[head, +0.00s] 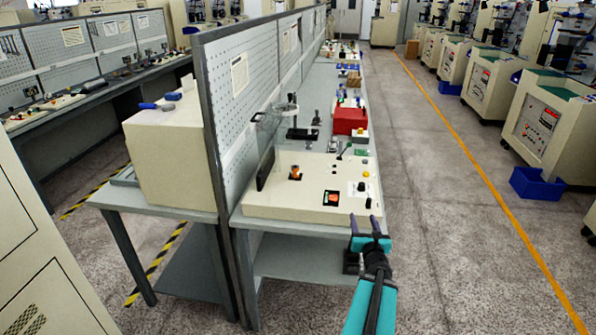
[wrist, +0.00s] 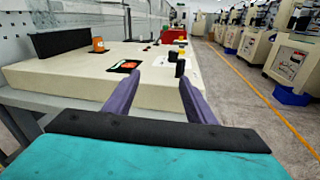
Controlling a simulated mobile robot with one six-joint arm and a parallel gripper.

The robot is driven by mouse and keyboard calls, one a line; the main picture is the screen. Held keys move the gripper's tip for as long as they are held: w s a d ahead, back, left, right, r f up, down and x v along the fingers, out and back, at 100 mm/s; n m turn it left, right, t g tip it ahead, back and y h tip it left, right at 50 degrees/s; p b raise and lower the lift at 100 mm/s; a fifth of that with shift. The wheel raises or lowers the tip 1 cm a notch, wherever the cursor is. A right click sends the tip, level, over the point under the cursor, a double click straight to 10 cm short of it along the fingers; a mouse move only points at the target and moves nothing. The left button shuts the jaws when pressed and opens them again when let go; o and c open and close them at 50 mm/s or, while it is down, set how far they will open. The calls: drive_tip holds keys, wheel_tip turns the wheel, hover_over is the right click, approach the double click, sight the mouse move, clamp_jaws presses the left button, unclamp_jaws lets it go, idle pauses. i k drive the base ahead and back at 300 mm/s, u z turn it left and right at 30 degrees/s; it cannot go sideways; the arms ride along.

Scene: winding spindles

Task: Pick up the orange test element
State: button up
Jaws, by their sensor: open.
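A small orange cylinder (head: 295,172), which looks like the orange test element, stands on the cream test panel (head: 270,205) toward its back left. It also shows upright in the wrist view (wrist: 98,45), next to a black upright plate. A second orange-red piece (head: 331,198) lies in a black square nearer the panel's front; it shows in the wrist view too (wrist: 125,65). My gripper (head: 364,221) is open and empty, at the panel's front right edge, apart from both orange pieces. In the wrist view its two purple fingers (wrist: 158,90) point at the panel.
A grey pegboard (head: 250,85) walls the bench's left side. A red box (head: 350,121) sits farther back. The aisle floor (head: 430,200) at right is clear.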

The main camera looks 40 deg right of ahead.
sight(296, 169)
drive_tip(key=i, duration=1.15)
drive_tip(key=u, duration=0.05)
